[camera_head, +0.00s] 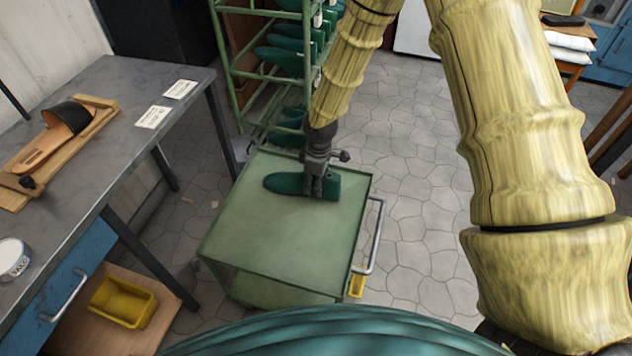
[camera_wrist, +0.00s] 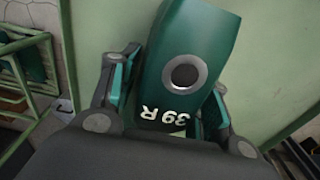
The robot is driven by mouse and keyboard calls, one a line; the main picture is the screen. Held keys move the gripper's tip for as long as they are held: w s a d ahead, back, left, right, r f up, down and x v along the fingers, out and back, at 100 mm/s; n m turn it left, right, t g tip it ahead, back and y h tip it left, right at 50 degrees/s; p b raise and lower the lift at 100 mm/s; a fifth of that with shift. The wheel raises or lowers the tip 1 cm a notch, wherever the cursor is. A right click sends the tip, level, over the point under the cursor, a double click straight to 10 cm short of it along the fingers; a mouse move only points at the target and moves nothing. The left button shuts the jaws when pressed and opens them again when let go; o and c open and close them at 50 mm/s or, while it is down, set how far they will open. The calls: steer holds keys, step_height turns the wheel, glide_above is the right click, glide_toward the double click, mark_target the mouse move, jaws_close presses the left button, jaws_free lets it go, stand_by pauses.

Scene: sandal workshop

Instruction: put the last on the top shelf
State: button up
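The last is dark green, with a round metal-rimmed hole and the mark "39 R". My gripper (camera_head: 318,190) points down over the right part of the last. In the wrist view my gripper (camera_wrist: 172,90) has its fingers on either side of the last, with a narrow gap at the left finger. The green rack (camera_head: 232,75) stands behind the cart; its top shelf is not clearly in view.
Several other green lasts (camera_head: 285,60) sit on the rack. A grey workbench (camera_head: 100,130) at left holds a sandal (camera_head: 68,118) on a wooden board, paper cards and a tin. A yellow bin (camera_head: 122,302) is below it. The tiled floor right of the cart is clear.

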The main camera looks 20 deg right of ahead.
steer(key=o, duration=0.4)
steer(key=shift+o, duration=0.2)
steer(key=shift+r, duration=0.15)
steer(key=r, duration=0.4)
steer(key=r+p, duration=0.1)
steer(key=r, duration=0.7)
steer(key=shift+s+d+p, duration=0.1)
steer(key=shift+d+p, duration=0.15)
steer(key=shift+p, duration=0.15)
